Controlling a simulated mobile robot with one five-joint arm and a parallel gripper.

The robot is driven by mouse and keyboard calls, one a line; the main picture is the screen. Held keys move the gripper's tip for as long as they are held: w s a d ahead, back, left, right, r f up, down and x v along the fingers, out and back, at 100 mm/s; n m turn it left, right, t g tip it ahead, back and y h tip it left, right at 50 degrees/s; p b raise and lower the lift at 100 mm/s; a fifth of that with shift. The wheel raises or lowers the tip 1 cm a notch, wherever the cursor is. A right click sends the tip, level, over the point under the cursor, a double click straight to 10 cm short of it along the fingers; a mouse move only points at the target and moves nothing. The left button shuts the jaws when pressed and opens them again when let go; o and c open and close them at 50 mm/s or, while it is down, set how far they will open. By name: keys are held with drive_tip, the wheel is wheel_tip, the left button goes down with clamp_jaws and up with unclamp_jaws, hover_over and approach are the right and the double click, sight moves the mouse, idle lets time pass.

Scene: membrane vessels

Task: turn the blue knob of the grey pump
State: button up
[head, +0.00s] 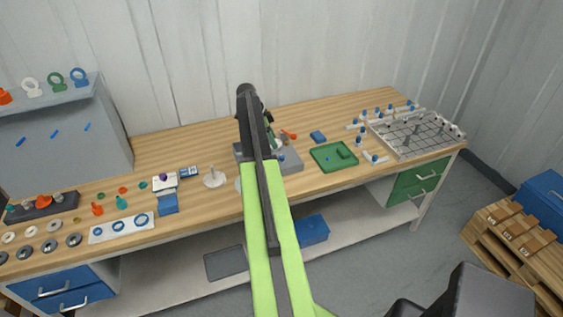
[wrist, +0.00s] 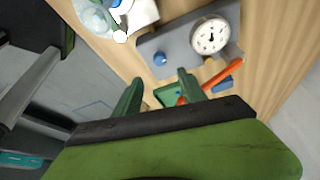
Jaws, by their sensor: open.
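The grey pump (wrist: 188,42) is a grey block on the wooden bench, carrying a round white dial gauge (wrist: 210,36). Its blue knob (wrist: 160,59) sits on the near side of the block in the wrist view. In the head view the pump (head: 292,162) is partly hidden by my arm, and the blue knob (head: 281,157) shows just right of it. My gripper (wrist: 160,76) is open, its two green fingers apart and empty. The knob appears just beyond the fingertips in the wrist view, between their lines; contact is not visible.
An orange handle (wrist: 225,78) lies by the right finger in the wrist view. A green tray (head: 318,154) and a grey rack (head: 412,151) with pipes stand right of the pump. A white stand (head: 214,178) is at left. Bare bench (head: 190,147) lies behind.

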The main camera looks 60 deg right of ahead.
sight(282, 156)
drive_tip(key=b+x, duration=0.7)
drive_tip(key=x, duration=0.3)
drive_tip(key=shift+w+b, duration=0.1)
drive_tip(key=shift+b, duration=0.25)
drive_tip(key=shift+r, duration=0.1)
